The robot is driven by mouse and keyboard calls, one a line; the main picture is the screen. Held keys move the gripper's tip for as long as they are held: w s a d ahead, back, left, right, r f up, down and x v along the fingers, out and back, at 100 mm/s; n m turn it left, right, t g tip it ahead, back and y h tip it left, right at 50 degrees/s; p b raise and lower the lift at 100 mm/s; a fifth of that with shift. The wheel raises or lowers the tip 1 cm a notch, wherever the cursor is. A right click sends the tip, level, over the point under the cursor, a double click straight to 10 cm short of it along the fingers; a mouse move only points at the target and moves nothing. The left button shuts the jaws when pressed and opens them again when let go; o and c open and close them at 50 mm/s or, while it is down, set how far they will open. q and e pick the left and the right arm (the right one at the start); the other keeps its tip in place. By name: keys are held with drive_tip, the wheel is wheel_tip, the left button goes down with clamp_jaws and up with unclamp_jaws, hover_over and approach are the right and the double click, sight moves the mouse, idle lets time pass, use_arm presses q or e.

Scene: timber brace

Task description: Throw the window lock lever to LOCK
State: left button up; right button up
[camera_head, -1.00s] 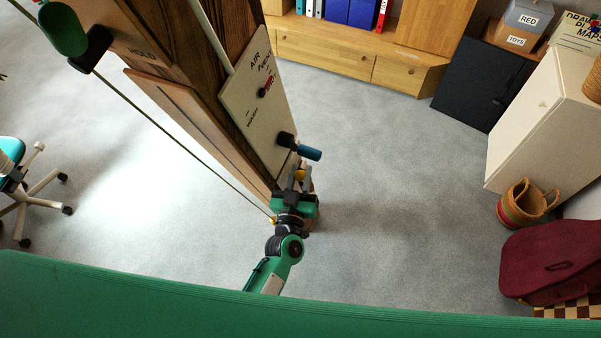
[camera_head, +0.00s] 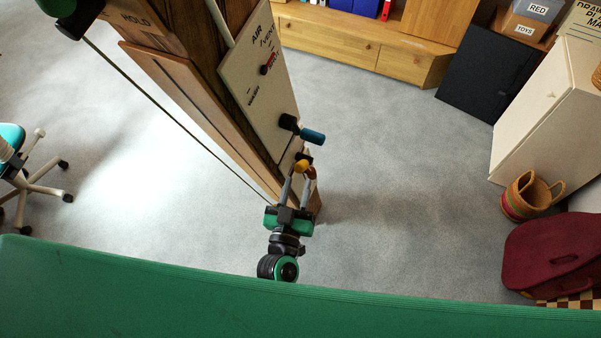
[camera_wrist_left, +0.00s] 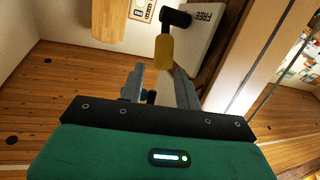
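A yellow handle (camera_head: 302,166) sits low on the timber post (camera_head: 205,70) in the head view. In the left wrist view the yellow handle (camera_wrist_left: 164,52) hangs from a black pivot, beside a white plate (camera_wrist_left: 205,22) marked FREE. I take it for the window lock lever; no LOCK mark is readable. My left gripper (camera_head: 298,180) is open, its fingers directed at the yellow handle. In the left wrist view the gripper's (camera_wrist_left: 160,72) two fingers stand apart, with the handle's end appearing between their tips; contact cannot be told. My right gripper is out of view.
A blue-handled lever (camera_head: 312,135) on a black pivot is just above the yellow handle. A white panel (camera_head: 255,75) on the post reads AIR/VENT. A green handle (camera_head: 75,15) is at top left beside HOLD. Grey carpet (camera_head: 400,200) is clear to the right.

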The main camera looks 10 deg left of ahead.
use_arm(q)
drive_tip(key=s+b, duration=0.1)
drive_tip(key=s, duration=0.5)
drive_tip(key=shift+a+f, duration=0.25)
drive_tip(key=shift+f, duration=0.1)
drive_tip(key=shift+f, duration=0.1)
